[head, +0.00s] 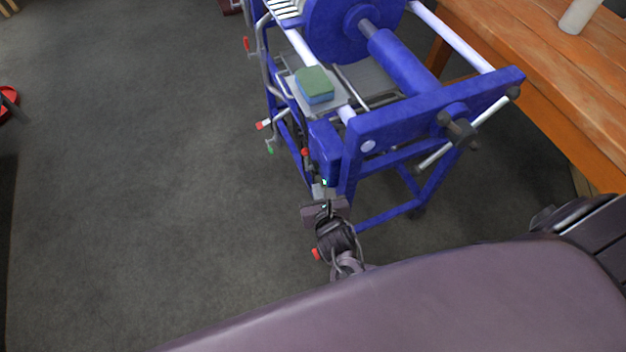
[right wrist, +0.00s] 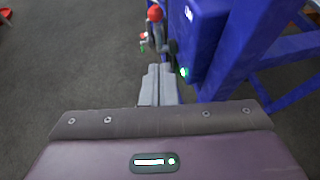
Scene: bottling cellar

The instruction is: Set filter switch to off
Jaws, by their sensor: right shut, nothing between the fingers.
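The blue filter machine (head: 420,125) stands on the floor, with a blue box (head: 325,150) on its near left side. In the right wrist view this box (right wrist: 205,40) carries a lit green light (right wrist: 183,72) at its lower left edge, with a small dark part beside it. I cannot make out the switch's position. My right gripper (head: 318,190) is just below the box. Its fingers (right wrist: 160,70) are shut and empty, pointing toward the dark part by the light. I cannot tell whether they touch it. My left gripper is not in view.
A red-knobbed valve (right wrist: 155,14) is close beyond my fingertips. A green and blue sponge (head: 314,85) lies on the machine's tray. A wooden table (head: 560,70) stands at the right.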

